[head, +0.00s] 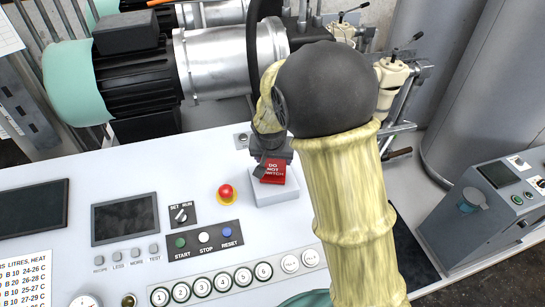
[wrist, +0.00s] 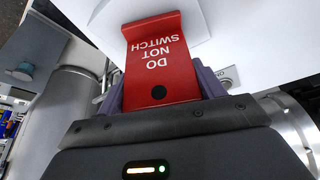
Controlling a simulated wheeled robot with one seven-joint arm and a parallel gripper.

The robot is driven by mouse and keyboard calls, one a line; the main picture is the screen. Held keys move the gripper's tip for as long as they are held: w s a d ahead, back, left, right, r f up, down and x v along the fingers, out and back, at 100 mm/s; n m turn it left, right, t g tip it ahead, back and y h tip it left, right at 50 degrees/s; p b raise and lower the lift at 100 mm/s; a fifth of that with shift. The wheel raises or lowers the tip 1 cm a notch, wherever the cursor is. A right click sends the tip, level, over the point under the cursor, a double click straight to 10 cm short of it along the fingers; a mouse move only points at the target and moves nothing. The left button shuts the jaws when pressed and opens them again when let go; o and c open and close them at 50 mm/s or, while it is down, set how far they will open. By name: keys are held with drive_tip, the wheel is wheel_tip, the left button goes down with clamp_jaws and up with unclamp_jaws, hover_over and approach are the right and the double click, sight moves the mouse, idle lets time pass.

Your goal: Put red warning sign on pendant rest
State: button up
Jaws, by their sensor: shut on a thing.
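The red warning sign (head: 272,177) reads "DO NOT SWITCH". My gripper (head: 269,157) is shut on it and points down toward the panel. In the wrist view the sign (wrist: 158,62) sits between the purple fingers of my gripper (wrist: 163,88), its bent end at the top of the picture. A raised white block (head: 278,195), which looks like the pendant rest, is on the panel directly under the sign in the head view. It partly shows in the wrist view (wrist: 100,22). I cannot tell whether the sign touches it. My arm hides what lies to its right.
A red stop button (head: 227,193) in a yellow ring is left of the block. The SET/RUN switch (head: 181,214) and the START, STOP and RESET button plate (head: 204,238) are further left. A motor (head: 140,75) stands behind the panel. A grey unit (head: 500,205) is at right.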

drive_tip(key=o, duration=1)
drive_tip(key=shift+w+f, duration=0.15)
drive_tip(key=shift+s, duration=0.2)
drive_tip(key=shift+r, duration=0.25)
drive_tip(key=shift+s+a+r, duration=0.1)
drive_tip(key=shift+a+r, duration=0.05)
drive_tip(key=shift+r, duration=0.3)
drive_tip(key=b+v, duration=0.2)
drive_tip(key=v, duration=0.9)
drive_tip(key=shift+b, duration=0.4)
